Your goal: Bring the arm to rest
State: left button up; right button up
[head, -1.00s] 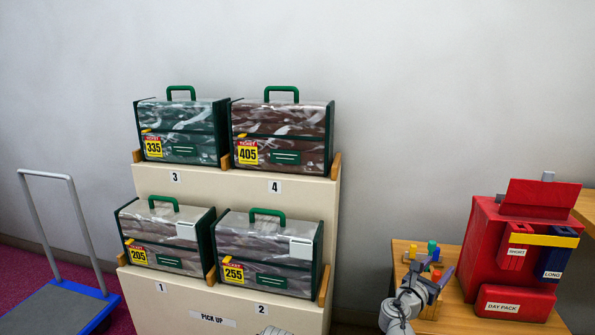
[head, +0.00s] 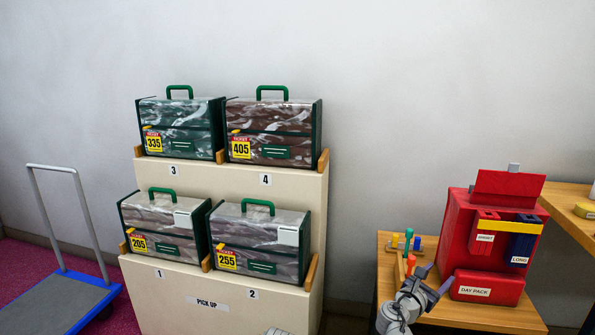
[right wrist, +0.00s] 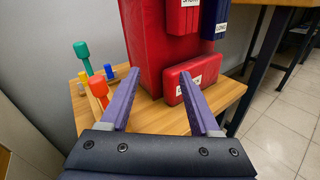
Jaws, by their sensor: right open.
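My right gripper (head: 431,282) is in the lower right of the head view, over the front of a small wooden table (head: 470,317). In the right wrist view its two purple fingers (right wrist: 163,103) are spread wide with nothing between them. They point toward a red day pack (head: 487,245) on the table, whose front pocket (right wrist: 190,80) lies just beyond the fingertips. My left gripper is not in view; only a grey piece of an arm shows at the bottom edge of the head view.
A platform trolley (head: 62,303) stands at left. Small coloured pegs (right wrist: 95,82) stand on the table left of the pack. Another wooden table (head: 565,199) is at far right.

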jog(key=s+a+f+m+g+y, duration=0.5)
jog(key=s+a+f+m+g, duration=0.15)
jog(key=a+f+m, duration=0.6)
jog(key=s+a+f+m+g+y, duration=0.2)
jog(key=s+a+f+m+y, duration=0.15)
jog(key=s+a, duration=0.45)
jog(key=s+a+f+m+g+y, duration=0.3)
jog(key=s+a+f+m, duration=0.1)
jog(key=s+a, duration=0.4)
notch_tip(320, 180, up, 33)
jog(key=w+a+p, duration=0.1)
jog(key=p, duration=3.2)
jog(key=shift+a+f+m, duration=0.2)
jog(key=shift+a+m, duration=0.2)
jog(key=shift+d+y, duration=0.1)
jog(key=shift+y, duration=0.15)
